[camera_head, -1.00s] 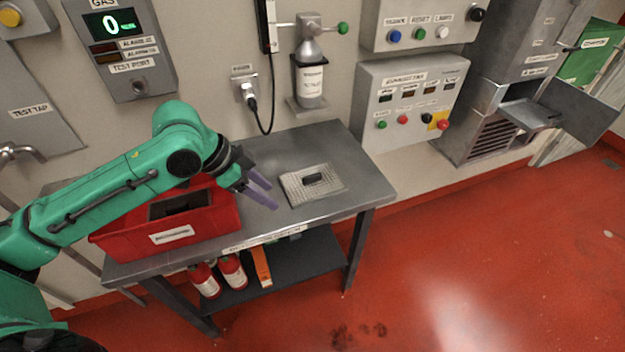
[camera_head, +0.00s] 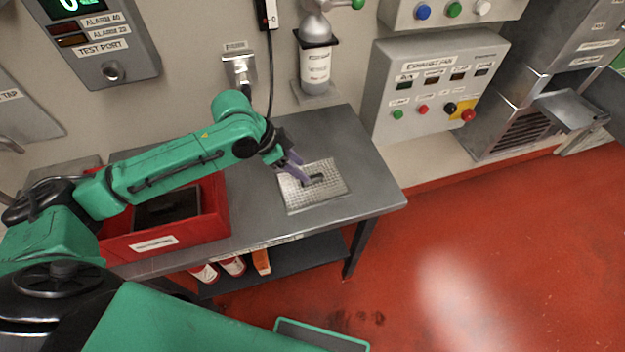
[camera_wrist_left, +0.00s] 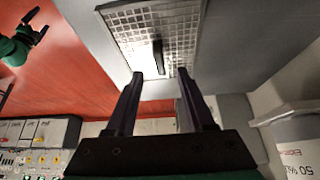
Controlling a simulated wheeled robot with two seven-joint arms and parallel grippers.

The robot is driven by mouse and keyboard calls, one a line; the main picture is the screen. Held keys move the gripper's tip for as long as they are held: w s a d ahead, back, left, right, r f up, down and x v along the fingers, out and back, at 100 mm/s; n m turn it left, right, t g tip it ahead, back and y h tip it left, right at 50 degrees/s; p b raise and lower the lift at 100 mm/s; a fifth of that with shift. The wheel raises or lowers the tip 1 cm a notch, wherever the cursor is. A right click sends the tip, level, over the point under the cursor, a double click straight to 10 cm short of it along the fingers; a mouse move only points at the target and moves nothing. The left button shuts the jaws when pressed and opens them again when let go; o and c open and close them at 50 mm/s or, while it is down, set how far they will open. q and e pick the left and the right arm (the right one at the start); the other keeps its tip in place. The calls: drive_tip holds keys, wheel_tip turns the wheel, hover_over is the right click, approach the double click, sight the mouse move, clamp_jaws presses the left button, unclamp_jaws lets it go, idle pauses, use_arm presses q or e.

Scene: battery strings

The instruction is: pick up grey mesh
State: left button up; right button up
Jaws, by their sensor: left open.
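The grey mesh (camera_head: 330,196) is a flat, light square sheet with a dark bar-shaped handle (camera_head: 312,180) on its middle. It lies on the grey metal table. My left gripper (camera_head: 299,170) is open above the mesh, its purplish fingers close to the handle. In the left wrist view the mesh (camera_wrist_left: 186,40) lies beyond the fingertips. There the handle (camera_wrist_left: 158,57) shows between the two open fingers (camera_wrist_left: 160,74), with nothing held. Whether the fingers touch the mesh cannot be told.
A red bin (camera_head: 216,222) with a dark thing inside stands left of the mesh on the table (camera_head: 365,160). A bottle in a wall holder (camera_head: 315,68) and a control box (camera_head: 432,85) are behind. Red floor (camera_head: 480,240) lies open at the right.

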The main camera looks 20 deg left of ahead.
sight(311, 177)
use_arm(q)
drive_tip(key=p+x, duration=0.1)
drive_tip(key=x, duration=0.3)
drive_tip(key=shift+w+d+f, duration=0.1)
drive_tip(key=shift+d+f, duration=0.1)
drive_tip(key=shift+f, duration=0.05)
drive_tip(key=shift+d+f, duration=0.1)
drive_tip(key=shift+f, duration=0.1)
drive_tip(key=shift+c, duration=0.3)
clamp_jaws()
use_arm(e)
drive_tip(key=shift+w+r, duration=0.8)
drive_tip(key=shift+w, duration=0.1)
use_arm(q)
drive_tip(key=shift+w+r, duration=0.1)
